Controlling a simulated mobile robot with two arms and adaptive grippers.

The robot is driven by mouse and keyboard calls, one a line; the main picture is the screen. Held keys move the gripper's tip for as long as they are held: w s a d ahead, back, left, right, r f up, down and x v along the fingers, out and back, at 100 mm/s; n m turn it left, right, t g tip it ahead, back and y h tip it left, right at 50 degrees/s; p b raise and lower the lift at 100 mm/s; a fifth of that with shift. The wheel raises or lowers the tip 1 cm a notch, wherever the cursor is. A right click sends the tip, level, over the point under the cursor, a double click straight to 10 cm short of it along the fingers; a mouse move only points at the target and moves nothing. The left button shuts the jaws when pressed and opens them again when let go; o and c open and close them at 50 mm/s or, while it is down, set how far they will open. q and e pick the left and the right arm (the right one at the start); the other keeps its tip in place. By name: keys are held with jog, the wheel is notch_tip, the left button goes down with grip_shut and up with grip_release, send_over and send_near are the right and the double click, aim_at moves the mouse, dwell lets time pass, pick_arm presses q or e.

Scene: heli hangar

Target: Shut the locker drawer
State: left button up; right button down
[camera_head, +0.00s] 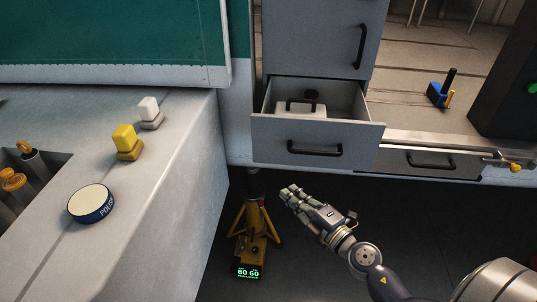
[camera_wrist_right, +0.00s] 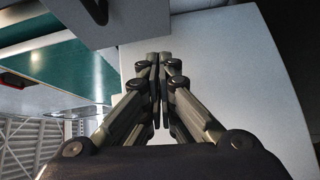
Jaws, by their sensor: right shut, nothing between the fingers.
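The grey locker drawer (camera_head: 270,137) stands pulled out below the upper locker front in the head view. It has a black bar handle (camera_head: 315,150) on its face, and a pale box with a black handle (camera_head: 300,107) lies inside it. My right gripper (camera_head: 290,194) is below and in front of the drawer, apart from it, pointing up and left. In the right wrist view its fingers (camera_wrist_right: 159,60) are together with nothing between them. A grey panel with a black handle (camera_wrist_right: 96,10) shows at the top left there. My left gripper is in neither view.
A yellow stand with a lit display (camera_head: 250,245) is on the dark floor just left of my right gripper. The grey bench (camera_head: 170,190) at left holds a round polish tin (camera_head: 91,204) and two blocks. Another handled drawer front (camera_head: 425,162) is lower right.

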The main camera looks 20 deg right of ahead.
notch_tip(320, 180, up, 4)
jog(key=n, duration=0.2)
jog(key=p, duration=0.2)
send_near(257, 145)
jog(key=a, duration=0.3)
jog(key=shift+t, duration=0.3)
jog(key=shift+w+d+f+b, duration=0.1)
jog(key=shift+w+d, duration=0.25)
jog(key=shift+w, duration=0.4)
jog(key=shift+w+d+f+b, duration=0.15)
jog(key=shift+w+d, duration=0.2)
jog(key=shift+w, duration=0.4)
jog(key=shift+w+d+b, duration=0.1)
jog(key=shift+w+d, duration=0.25)
jog(key=shift+w, duration=0.4)
